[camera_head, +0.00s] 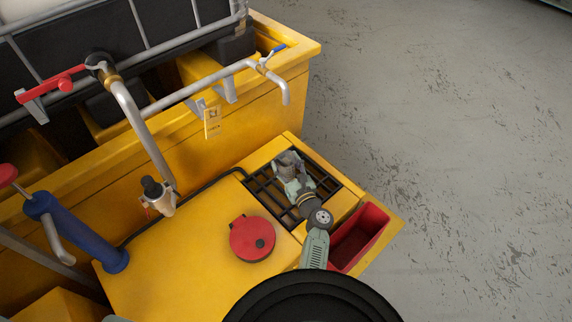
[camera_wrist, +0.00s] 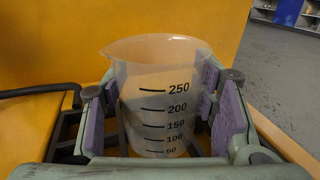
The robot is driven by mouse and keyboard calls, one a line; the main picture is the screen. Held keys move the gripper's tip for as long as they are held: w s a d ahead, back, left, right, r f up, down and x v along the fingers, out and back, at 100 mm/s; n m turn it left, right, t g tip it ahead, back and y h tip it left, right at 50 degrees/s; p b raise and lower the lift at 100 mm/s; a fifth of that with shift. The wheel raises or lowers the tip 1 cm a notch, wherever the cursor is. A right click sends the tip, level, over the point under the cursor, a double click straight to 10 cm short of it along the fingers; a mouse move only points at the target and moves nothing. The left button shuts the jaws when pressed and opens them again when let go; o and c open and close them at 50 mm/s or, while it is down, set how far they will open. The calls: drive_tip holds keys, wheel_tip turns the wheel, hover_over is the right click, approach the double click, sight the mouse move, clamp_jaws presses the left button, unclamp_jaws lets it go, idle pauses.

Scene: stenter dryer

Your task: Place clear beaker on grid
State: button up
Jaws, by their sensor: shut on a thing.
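The clear beaker (camera_wrist: 160,100) stands upright between the purple pads of my gripper (camera_wrist: 163,115) in the wrist view. It has dark volume marks up to 250 and a spout at its upper left rim. My gripper is shut on the beaker from both sides. In the head view my gripper (camera_head: 291,168) and the beaker (camera_head: 288,160) are over the far part of the dark grid (camera_head: 325,183), which is set in the yellow top. The beaker's base is partly hidden, so I cannot tell whether it touches the grid.
A round red lid (camera_head: 252,238) lies left of the grid. A red bin (camera_head: 358,238) is at the right front. A metal pipe with a blue-handled valve (camera_head: 268,60) reaches out behind the grid. A blue cylinder (camera_head: 75,232) stands at the left. Grey floor lies right.

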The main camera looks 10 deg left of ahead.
wheel_tip(320, 180, down, 2)
drive_tip(key=shift+f+b, duration=0.1)
drive_tip(key=shift+b, duration=0.2)
drive_tip(key=shift+r, duration=0.25)
drive_tip(key=shift+f, duration=0.1)
drive_tip(key=o, duration=1.2)
drive_tip(key=shift+c, duration=0.2)
drive_tip(key=shift+r, duration=0.2)
drive_tip(key=v, duration=1.2)
drive_tip(key=shift+b, duration=0.45)
drive_tip(key=shift+d+f, duration=0.1)
drive_tip(key=shift+f, duration=0.05)
